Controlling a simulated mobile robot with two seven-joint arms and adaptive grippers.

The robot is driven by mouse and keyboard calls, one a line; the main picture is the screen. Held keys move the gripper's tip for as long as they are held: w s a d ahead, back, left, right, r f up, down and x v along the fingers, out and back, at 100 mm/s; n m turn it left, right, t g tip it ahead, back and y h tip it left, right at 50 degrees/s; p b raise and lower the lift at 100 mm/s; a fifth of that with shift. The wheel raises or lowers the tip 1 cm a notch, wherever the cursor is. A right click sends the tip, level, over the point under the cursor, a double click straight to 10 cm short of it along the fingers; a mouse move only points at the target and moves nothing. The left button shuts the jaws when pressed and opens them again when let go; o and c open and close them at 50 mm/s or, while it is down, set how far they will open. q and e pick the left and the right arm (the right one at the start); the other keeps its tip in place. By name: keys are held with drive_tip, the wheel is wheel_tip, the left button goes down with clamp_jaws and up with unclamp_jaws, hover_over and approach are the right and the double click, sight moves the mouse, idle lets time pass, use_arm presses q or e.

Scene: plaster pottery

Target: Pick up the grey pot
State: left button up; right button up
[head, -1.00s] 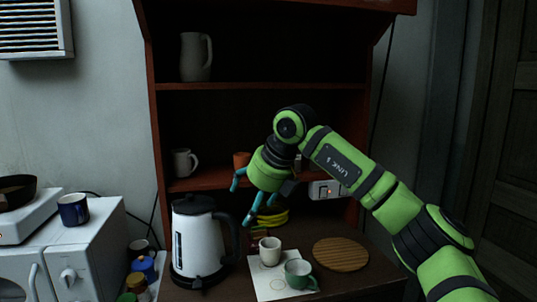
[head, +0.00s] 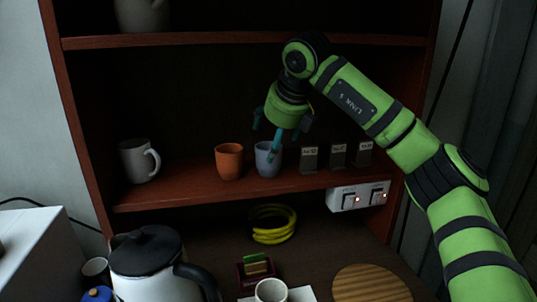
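A grey-blue pot (head: 266,166) stands upright on the middle shelf, just right of an orange pot (head: 229,161). My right gripper (head: 274,135), green with teal fingers, points down right above the grey pot. Its fingers are spread. One finger reaches down at the pot's right rim and overlaps it; I cannot tell whether it is inside, in front of or touching the pot. Nothing is seen held. My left gripper is not in view.
A grey mug (head: 138,160) stands left on the middle shelf (head: 190,192). Small labelled blocks (head: 338,156) stand right of the pot. A switch box (head: 358,195) hangs below. A kettle (head: 146,262), yellow coil (head: 272,224) and round wooden board (head: 370,284) are lower down.

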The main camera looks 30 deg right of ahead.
sight(268, 153)
drive_tip(key=shift+a+f, duration=0.15)
drive_tip(key=shift+f, duration=0.05)
drive_tip(key=shift+w+f+p, duration=0.1)
drive_tip(key=shift+f+p, duration=0.15)
drive_tip(key=shift+p, duration=0.3)
drive_tip(key=p+x, duration=0.2)
drive_tip(key=x, duration=0.2)
drive_tip(key=shift+w, duration=0.25)
drive_tip(key=shift+w+f, duration=0.2)
drive_tip(key=shift+f, duration=0.2)
drive_tip(key=shift+s, duration=0.1)
drive_tip(key=shift+r, duration=0.1)
drive_tip(key=shift+c, duration=1.2)
drive_tip(key=c, duration=0.9)
